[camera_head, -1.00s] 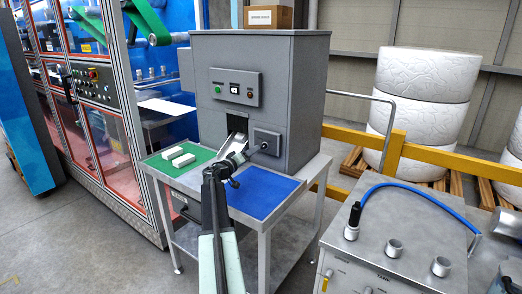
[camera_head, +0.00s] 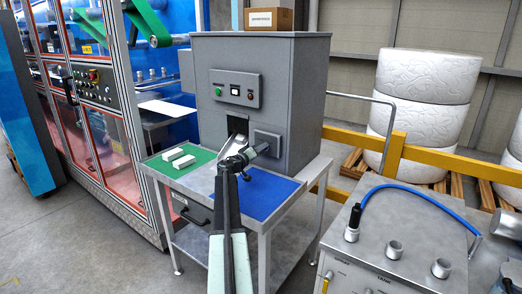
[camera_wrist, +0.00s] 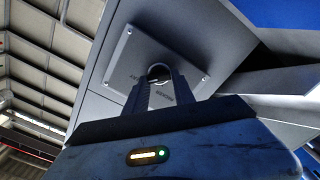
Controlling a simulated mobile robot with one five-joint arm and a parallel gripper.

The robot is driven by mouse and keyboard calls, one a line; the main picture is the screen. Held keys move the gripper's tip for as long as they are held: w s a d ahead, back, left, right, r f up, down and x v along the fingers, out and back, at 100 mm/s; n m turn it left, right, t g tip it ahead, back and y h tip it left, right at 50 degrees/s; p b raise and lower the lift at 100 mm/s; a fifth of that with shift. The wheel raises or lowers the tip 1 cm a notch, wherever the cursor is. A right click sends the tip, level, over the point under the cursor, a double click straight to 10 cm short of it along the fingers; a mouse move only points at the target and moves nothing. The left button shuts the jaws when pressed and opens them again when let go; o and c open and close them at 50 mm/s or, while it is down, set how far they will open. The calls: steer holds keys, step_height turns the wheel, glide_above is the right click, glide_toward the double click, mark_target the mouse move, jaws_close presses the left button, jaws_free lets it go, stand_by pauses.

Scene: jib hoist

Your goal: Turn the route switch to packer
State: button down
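The route switch is a grey square plate (camera_head: 268,136) on the front of the grey cabinet, right of its dark opening. In the wrist view the plate (camera_wrist: 128,62) fills the upper middle, with corner screws and small lettering that is hard to read. Its round knob (camera_wrist: 158,71) shows at the fingertips. My gripper (camera_head: 262,148) is at the front of the switch. In the wrist view my gripper (camera_wrist: 161,80) has its two fingers apart, one on each side of the knob. I cannot tell whether they touch it. The fingers partly hide the knob.
A blue mat (camera_head: 268,193) and a green mat (camera_head: 168,163) with white blocks (camera_head: 179,156) lie on the bench below. A button panel (camera_head: 236,90) is above the opening. A metal console (camera_head: 400,225) with a blue hose stands at the right.

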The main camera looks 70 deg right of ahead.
steer(key=shift+n, duration=0.3)
steer(key=shift+s+a+f+n+b, duration=0.1)
steer(key=shift+f+n+b, duration=0.05)
steer(key=shift+n, duration=2.7)
steer(key=shift+w+f+n+b, duration=0.1)
steer(key=shift+f+n+b, duration=0.05)
steer(key=shift+n, duration=2.75)
steer(key=shift+s+a+f+n+b, duration=0.1)
steer(key=shift+f+n+b, duration=0.05)
steer(key=shift+n, duration=2.7)
steer(key=c, duration=1)
jaws_free()
steer(key=shift+d, duration=0.1)
steer(key=shift+c, duration=0.2)
